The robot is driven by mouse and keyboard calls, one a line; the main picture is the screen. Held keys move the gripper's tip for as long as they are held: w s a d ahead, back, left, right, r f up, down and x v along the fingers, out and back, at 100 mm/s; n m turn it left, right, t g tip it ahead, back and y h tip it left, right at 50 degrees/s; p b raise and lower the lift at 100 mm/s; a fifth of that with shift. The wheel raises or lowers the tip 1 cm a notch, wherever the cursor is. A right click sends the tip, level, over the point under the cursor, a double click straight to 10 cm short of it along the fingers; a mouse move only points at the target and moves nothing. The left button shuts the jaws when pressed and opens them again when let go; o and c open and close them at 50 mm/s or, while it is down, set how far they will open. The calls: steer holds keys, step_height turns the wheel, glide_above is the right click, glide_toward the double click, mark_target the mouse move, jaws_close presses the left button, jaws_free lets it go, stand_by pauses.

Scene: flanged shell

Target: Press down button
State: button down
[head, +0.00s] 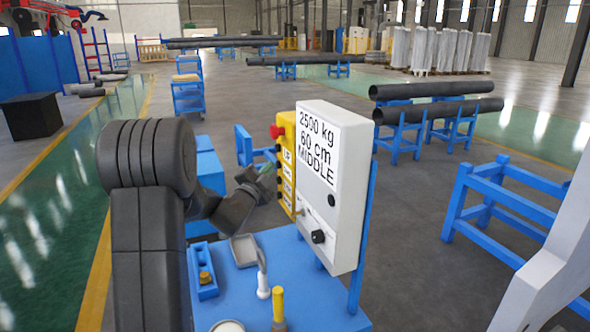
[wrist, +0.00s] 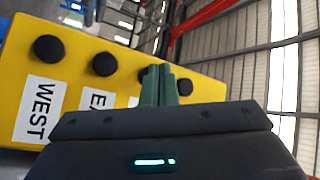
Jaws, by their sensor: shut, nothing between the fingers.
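A yellow button box (head: 287,178) stands on the left side of the grey control cabinet, with a red knob on top and black buttons facing my gripper. In the wrist view, the same yellow box (wrist: 75,90) shows a black button above a WEST label (wrist: 40,108) and another black button (wrist: 104,64) above a label starting "EA". A further dark button (wrist: 147,74) is partly behind my fingers. I cannot read which button is the down button. My gripper (wrist: 167,80) has its green fingers shut and empty, close in front of the box. I cannot tell whether they touch it.
The grey-white control cabinet (head: 349,215) carries a sign reading "2500 kg 60 cm MIDDLE". A blue table (head: 262,262) below it holds a blue tray (head: 204,284), a white-handled item and a yellow post (head: 278,304). Pipes on blue stands lie farther right.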

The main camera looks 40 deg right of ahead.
steer(key=shift+s+d, duration=0.1)
steer(key=shift+d, duration=0.2)
steer(key=shift+s+d+r+b, duration=0.15)
steer(key=shift+s+d+b, duration=0.1)
steer(key=shift+d+b, duration=0.4)
stand_by(1.1)
steer(key=shift+a+b, duration=0.35)
steer(key=shift+b, duration=0.05)
steer(key=shift+a+f, duration=0.2)
steer(key=shift+a, duration=0.05)
steer(key=w+a+b, duration=0.1)
steer(key=w+a, duration=0.1)
steer(key=a, duration=0.4)
stand_by(0.4)
steer(key=shift+w, duration=0.1)
steer(key=shift+a, duration=0.15)
